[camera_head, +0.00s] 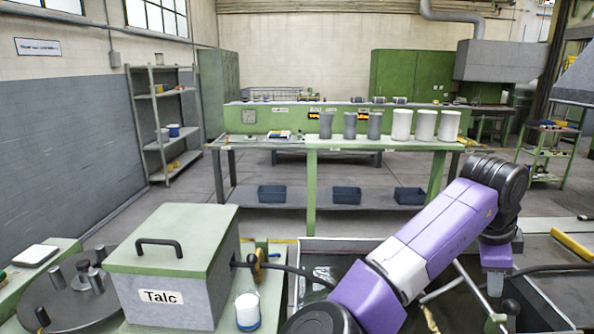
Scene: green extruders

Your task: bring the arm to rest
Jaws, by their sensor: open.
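My purple and white arm reaches in from the bottom middle and rises to the right to a dark joint. From there it bends down over a dark, grey-rimmed basin (340,243). My gripper (496,287) is small at the lower end of the arm, at the right over the basin area. It is open, and I see nothing held in it. Its fingertips are hard to make out against the dark background.
A green-lidded box marked Talc (172,215) stands at front left, with a white cup (247,311) beside it. A round metal plate with pegs (62,297) is further left. A green bench (400,146) with grey and white cylinders stands beyond open floor.

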